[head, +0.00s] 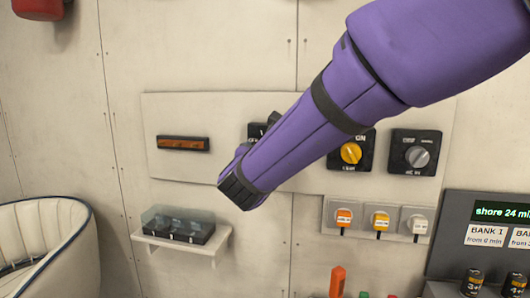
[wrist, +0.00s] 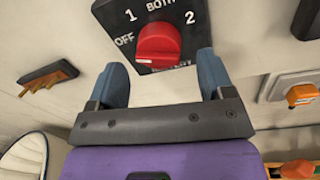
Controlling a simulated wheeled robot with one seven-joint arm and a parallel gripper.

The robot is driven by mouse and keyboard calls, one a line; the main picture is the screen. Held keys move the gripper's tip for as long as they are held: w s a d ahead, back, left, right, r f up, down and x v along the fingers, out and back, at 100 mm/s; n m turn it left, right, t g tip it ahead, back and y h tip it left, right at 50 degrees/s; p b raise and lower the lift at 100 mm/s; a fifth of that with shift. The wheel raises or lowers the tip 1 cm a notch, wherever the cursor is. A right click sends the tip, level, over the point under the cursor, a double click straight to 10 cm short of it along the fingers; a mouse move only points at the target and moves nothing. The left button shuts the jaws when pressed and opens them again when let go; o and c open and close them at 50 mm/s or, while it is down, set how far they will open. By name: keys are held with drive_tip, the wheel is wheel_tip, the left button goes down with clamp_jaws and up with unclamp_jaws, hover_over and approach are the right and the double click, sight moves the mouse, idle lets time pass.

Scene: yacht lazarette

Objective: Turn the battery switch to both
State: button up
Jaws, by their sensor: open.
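The battery switch is a black square plate (wrist: 188,15) with a red knob (wrist: 158,42), seen at the top of the wrist view. Its labels read OFF, 1, BOTH and 2. A pale line runs along the knob's lower edge; I cannot tell surely which label it points to. My gripper (wrist: 161,60) is open, its two blue fingers apart, below and to either side of the knob in the picture. No touch shows. In the head view my purple arm hides most of the switch; only a dark corner (head: 256,131) shows.
On the same wall panel are a copper bar (head: 183,143), a switch with a yellow knob (head: 351,153) and one with a grey knob (head: 417,157). Below are a clear-covered box (head: 180,228) on a shelf and several plugs, including an orange one (head: 344,218).

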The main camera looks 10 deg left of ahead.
drive_tip(key=shift+w, duration=1.25)
drive_tip(key=shift+c, duration=0.4)
drive_tip(key=c, duration=0.8)
